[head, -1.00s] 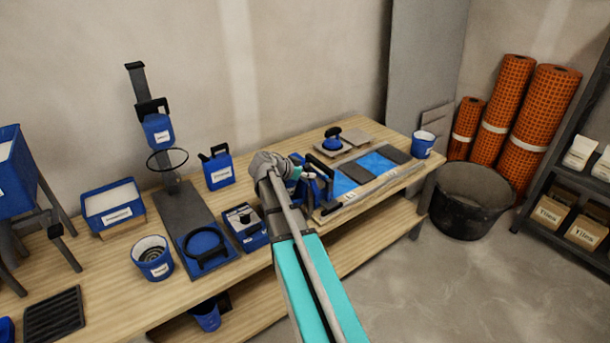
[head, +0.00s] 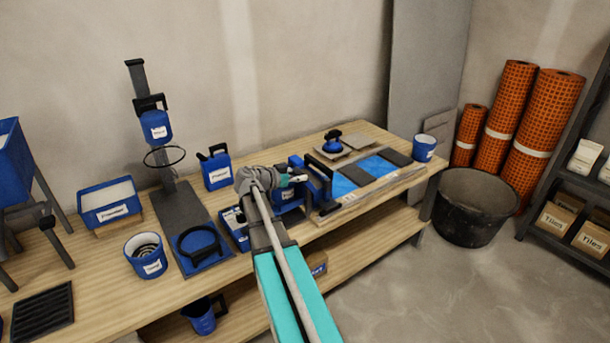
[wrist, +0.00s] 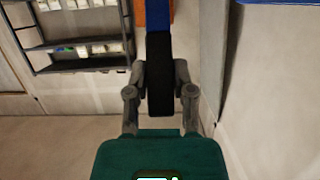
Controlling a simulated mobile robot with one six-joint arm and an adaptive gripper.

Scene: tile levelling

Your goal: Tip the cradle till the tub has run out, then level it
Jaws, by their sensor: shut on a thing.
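My gripper (head: 298,179) is over the middle of the bench. In the wrist view its fingers (wrist: 160,80) are shut on the black grip (wrist: 160,98) of a blue bar (wrist: 158,32). In the head view a blue frame (head: 318,170) with a dark edge stands just right of the gripper. A blue part with a pale label (head: 289,195) shows below the gripper. These look like the cradle and its tub, but my arm hides much of them. The tilt and what is in the tub cannot be made out.
A tile board (head: 350,198) with blue and grey patches lies just right. A blue cup (head: 424,148) stands at the bench's right end. A jug (head: 215,170), a ring stand (head: 180,215) and a bucket (head: 146,255) stand left. A black tub (head: 470,210) is on the floor.

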